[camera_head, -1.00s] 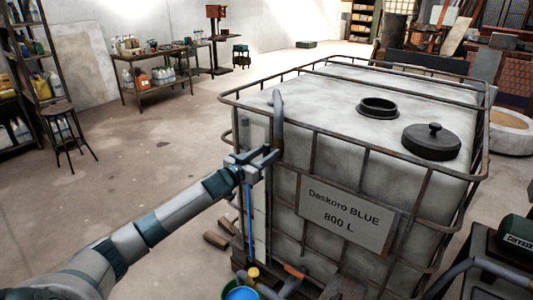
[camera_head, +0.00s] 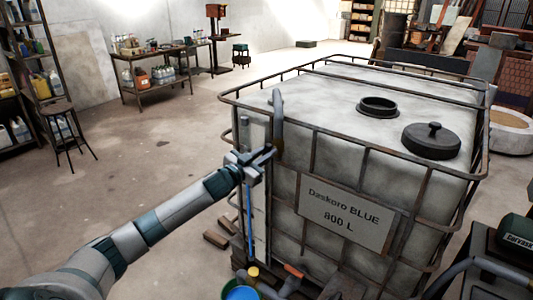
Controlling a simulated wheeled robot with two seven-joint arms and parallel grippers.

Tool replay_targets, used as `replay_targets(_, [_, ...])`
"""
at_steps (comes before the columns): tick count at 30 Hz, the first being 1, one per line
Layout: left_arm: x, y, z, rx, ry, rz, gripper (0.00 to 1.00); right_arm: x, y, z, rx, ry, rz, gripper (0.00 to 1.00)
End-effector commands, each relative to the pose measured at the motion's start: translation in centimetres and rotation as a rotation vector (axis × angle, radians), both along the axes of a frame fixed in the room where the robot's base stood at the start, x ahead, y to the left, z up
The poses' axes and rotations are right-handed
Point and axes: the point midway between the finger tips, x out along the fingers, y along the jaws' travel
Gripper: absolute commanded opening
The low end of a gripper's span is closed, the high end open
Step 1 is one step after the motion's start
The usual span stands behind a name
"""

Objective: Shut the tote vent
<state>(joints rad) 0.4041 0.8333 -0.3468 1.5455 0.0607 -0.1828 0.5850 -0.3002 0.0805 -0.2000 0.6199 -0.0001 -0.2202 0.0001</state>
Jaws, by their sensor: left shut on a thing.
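The tote (camera_head: 330,160) is a white tank in a rusty cage, with a plate reading "Daskoro BLUE 800 L". On its top is a dark ring-shaped neck (camera_head: 378,107), open, with no cover on it. A dark round lid with a knob (camera_head: 432,140) lies flat on the top, in front and right of the neck. My left gripper (camera_head: 265,155) is at the tote's front left corner, low against a grey upright bar (camera_head: 277,108). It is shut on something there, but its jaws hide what. My right gripper is not in view.
A blue upright line (camera_head: 249,212) runs below my left gripper. Dark equipment (camera_head: 515,235) is at the lower right. A workbench (camera_head: 155,85) and a stool (camera_head: 65,130) stand behind left. The floor between is clear.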

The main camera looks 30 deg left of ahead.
Motion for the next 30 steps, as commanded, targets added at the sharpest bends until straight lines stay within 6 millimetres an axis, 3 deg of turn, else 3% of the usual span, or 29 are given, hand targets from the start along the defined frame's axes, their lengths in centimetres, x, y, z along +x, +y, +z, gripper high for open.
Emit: replay_targets(30, [-0.04,-0.63,-0.39,0.951,-0.077,-0.001,0.00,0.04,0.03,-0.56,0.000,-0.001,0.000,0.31])
